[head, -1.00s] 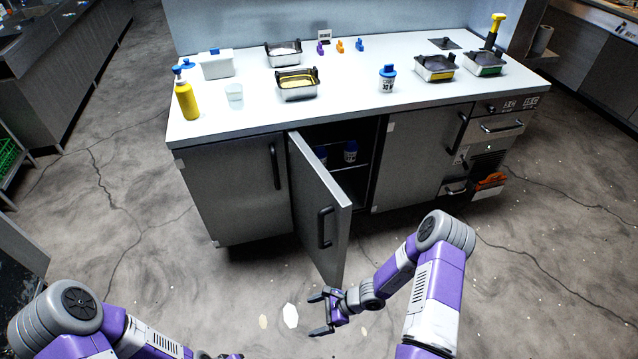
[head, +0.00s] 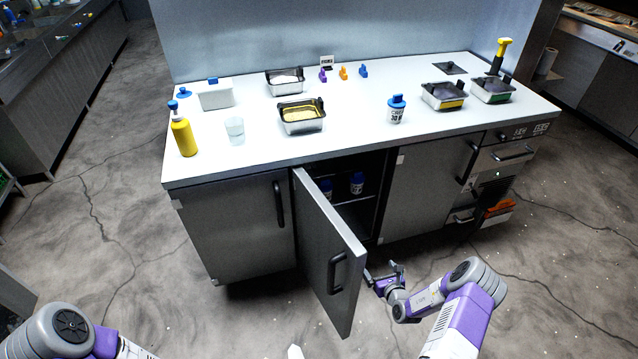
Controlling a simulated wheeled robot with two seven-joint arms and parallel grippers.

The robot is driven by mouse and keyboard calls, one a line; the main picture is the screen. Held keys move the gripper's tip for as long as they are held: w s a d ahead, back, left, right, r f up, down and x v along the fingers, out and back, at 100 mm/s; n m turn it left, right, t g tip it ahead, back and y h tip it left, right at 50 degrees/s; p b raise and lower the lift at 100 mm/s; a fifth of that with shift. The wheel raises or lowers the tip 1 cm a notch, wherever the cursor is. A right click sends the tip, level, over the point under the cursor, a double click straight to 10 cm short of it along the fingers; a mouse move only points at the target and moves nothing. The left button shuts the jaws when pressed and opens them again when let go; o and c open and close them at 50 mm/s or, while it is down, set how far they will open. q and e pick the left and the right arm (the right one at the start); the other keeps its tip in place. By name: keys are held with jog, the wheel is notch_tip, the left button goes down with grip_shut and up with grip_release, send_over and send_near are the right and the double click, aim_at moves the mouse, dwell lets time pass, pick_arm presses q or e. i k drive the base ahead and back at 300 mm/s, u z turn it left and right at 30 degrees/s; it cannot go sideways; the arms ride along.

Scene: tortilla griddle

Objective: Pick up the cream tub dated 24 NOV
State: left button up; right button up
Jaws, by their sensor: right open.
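Two blue-lidded tubs stand on a shelf inside the open middle cabinet. One tub (head: 357,184) shows in the opening, and its label is too small to read. The other tub (head: 326,188) is partly hidden by the cabinet door. A third white tub with a blue lid (head: 396,110) stands on the counter, its label seeming to read 30 N. My right gripper (head: 382,275) is open and empty, low in front of the cabinet opening and just right of the door's edge. My left gripper is out of view; only my left arm shows at bottom left.
The open cabinet door (head: 318,250) juts out toward me, with its handle beside my right gripper. The counter (head: 345,140) holds metal pans, a yellow bottle (head: 184,137), a glass (head: 235,131) and a white box (head: 216,96).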

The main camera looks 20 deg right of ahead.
aim_at(326, 186)
jog(key=i, duration=1.45)
